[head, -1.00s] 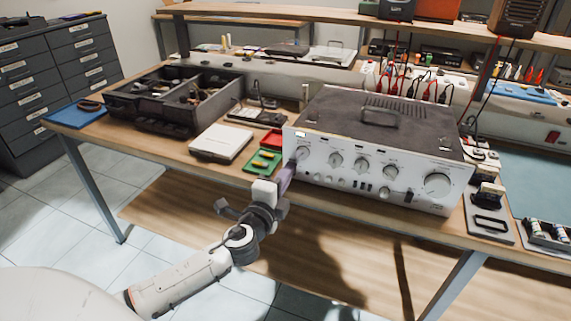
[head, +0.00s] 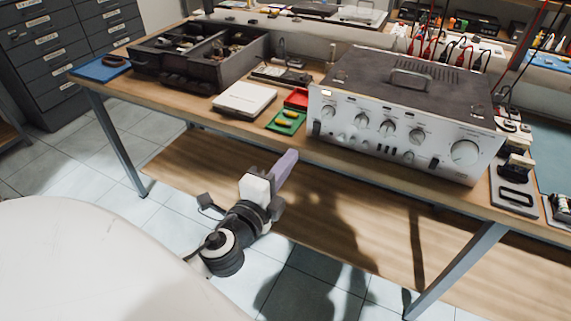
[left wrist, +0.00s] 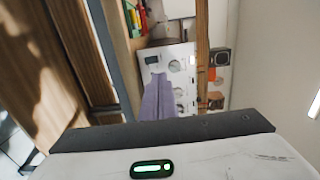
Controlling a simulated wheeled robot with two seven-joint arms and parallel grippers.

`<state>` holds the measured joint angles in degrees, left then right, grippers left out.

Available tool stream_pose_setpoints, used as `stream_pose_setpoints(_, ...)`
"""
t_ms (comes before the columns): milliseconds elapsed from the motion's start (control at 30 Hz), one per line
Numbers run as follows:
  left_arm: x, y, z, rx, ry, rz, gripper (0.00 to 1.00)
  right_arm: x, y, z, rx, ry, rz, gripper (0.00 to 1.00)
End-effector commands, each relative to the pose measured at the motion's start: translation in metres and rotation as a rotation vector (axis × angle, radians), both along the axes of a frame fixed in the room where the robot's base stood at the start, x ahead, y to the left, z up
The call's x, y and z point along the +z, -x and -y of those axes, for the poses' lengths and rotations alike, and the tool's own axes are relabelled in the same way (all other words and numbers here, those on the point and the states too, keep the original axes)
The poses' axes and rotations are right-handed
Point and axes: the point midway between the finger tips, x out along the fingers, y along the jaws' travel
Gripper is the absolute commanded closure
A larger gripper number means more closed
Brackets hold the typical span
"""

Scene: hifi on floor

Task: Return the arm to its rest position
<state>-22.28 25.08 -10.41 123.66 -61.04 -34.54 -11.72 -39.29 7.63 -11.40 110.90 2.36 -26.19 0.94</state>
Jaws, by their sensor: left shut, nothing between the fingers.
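My left gripper (head: 286,168) is in front of the workbench, below the level of its top and apart from it. Its purple fingers are shut with nothing between them. They also show in the left wrist view (left wrist: 158,98), pointing toward the hifi. The silver and black hifi amplifier (head: 400,112) stands on the bench, upright, with its knobs facing me. It shows small and turned in the left wrist view (left wrist: 180,65). My left arm is bent, its wrist low over the floor. My right gripper is in neither view.
The workbench edge (head: 215,113) and its metal leg (head: 457,270) are close to my left arm. A lower wooden shelf (head: 200,165) lies beneath. A black divided tray (head: 200,62), a white box (head: 244,99) and a green tray (head: 286,121) stand on the bench. Floor in front is clear.

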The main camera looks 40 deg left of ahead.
Motion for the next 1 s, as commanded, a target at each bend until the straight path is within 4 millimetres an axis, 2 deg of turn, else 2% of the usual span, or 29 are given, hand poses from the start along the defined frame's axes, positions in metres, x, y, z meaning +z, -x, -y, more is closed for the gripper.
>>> stream_pose_setpoints(133, 0.001, 0.007, 0.001, 0.001, 0.001, -0.001, 1.0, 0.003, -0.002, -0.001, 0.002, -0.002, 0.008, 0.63)
stream_pose_setpoints(667, 0.001, 0.007, 0.001, 0.0, 0.001, -0.001, 1.0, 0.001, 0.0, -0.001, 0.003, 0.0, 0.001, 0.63)
stream_pose_setpoints(733, -0.004, 0.008, 0.002, 0.0, 0.018, -0.012, 1.0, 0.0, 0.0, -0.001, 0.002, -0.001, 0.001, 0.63)
stream_pose_setpoints(767, -0.01, 0.009, 0.003, 0.0, 0.037, -0.023, 1.0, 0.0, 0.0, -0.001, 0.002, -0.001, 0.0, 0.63)
stream_pose_setpoints(867, -0.045, 0.017, 0.01, -0.001, 0.167, -0.098, 1.0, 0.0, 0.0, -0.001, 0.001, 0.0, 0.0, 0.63)
stream_pose_setpoints(967, -0.103, 0.038, 0.026, 0.013, 0.403, -0.223, 1.0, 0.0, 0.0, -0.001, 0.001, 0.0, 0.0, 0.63)
stream_pose_setpoints(1000, -0.128, 0.05, 0.036, 0.025, 0.516, -0.277, 1.0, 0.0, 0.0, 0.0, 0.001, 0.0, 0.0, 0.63)
